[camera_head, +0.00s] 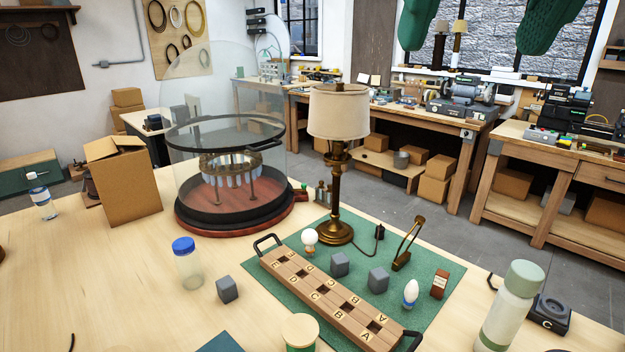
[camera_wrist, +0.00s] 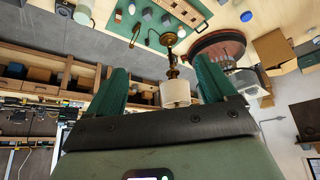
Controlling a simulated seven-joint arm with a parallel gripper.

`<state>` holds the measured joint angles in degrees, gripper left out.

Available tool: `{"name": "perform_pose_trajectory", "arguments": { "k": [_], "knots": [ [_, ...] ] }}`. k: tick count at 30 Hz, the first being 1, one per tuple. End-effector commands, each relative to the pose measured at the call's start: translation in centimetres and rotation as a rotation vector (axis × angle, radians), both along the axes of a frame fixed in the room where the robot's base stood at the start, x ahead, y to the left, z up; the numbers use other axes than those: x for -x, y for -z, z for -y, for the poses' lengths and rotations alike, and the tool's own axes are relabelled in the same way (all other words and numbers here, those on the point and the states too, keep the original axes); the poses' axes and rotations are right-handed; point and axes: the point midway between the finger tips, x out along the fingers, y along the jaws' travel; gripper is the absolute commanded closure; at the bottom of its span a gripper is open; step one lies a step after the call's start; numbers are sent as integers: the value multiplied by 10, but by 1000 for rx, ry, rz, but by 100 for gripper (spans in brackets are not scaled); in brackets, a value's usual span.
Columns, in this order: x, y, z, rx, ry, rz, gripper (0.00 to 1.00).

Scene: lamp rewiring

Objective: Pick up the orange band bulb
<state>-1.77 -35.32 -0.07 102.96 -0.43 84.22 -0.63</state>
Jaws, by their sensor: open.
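A round white bulb with an orange-brown lower part (camera_head: 310,238) stands on the green mat (camera_head: 452,272), left of the lamp's foot; I take it as the orange band bulb. A second white bulb, egg-shaped with a blue band (camera_head: 411,291), stands at the mat's right. The table lamp (camera_head: 337,112) has a cream shade and brass stem; its shade also shows in the wrist view (camera_wrist: 175,93). My gripper (camera_head: 472,48) has green fingers, spread and empty, high in the head view, well away from the bulbs. It also shows in the wrist view (camera_wrist: 162,75).
A wooden lettered block (camera_head: 325,300) with black handles lies at the mat's front. Two grey cubes (camera_head: 340,264) (camera_head: 378,280) stand between the bulbs. A glass dome (camera_head: 225,150) is left of the lamp; a green-capped bottle (camera_head: 507,305) is front right.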

Motion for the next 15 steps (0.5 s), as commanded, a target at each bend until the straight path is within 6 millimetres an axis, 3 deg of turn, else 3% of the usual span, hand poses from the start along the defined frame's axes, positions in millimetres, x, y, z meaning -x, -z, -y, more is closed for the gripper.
{"name": "perform_pose_trajectory", "arguments": {
  "k": [8,15],
  "knots": [
    [-1,-58,0,0,0,3,15],
    [-93,-62,-77,-189,28,130,15]
  ]
}}
